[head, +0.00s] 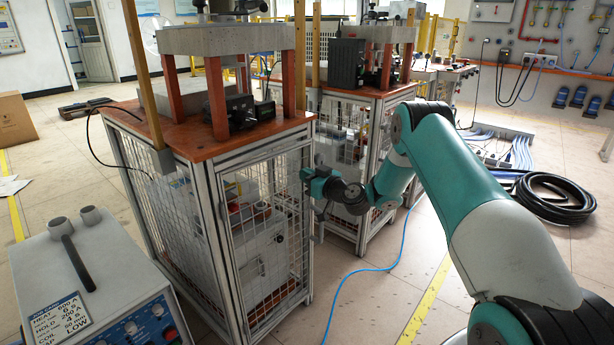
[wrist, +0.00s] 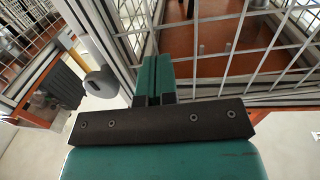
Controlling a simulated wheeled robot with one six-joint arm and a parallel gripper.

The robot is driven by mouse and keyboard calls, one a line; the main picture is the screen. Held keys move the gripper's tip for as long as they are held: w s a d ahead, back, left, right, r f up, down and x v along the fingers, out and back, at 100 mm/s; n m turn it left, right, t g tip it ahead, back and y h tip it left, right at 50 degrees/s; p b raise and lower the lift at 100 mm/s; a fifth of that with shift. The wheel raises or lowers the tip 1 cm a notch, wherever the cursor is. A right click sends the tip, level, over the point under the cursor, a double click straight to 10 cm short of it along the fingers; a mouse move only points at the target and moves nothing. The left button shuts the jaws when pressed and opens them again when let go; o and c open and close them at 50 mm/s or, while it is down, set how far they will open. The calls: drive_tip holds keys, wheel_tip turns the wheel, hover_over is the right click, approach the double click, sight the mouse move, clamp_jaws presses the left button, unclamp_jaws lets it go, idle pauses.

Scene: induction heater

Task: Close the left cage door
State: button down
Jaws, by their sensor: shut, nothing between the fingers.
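The left cage (head: 190,205) is a metal-framed mesh enclosure under an orange-brown top. Its mesh door (head: 265,245) is on the face toward the right and looks close to flush with the frame; I cannot tell whether a small gap is there. My gripper (head: 306,174) is at the door's right edge, at upper-middle height. In the wrist view, its teal fingers (wrist: 152,80) are pressed together and empty, in front of the mesh and next to a metal post (wrist: 96,35). A grey rounded fitting (wrist: 100,82) is left of the fingers. Contact with the door is unclear.
A second cage (head: 345,130) stands close behind, right of my gripper. A grey power unit (head: 90,270) is at the front left. A blue cable (head: 375,268) crosses the floor, and a black hose coil (head: 555,198) lies at right. Floor in front of the door is mostly clear.

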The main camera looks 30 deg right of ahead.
drive_tip(key=w+y+b, duration=0.1)
drive_tip(key=w+a+n+y+b, duration=0.1)
drive_tip(key=w, duration=0.1)
drive_tip(key=shift+w+r+n+g+b, duration=0.1)
drive_tip(key=shift+r+n+g+b, duration=0.1)
drive_tip(key=shift+n+g+b, duration=0.15)
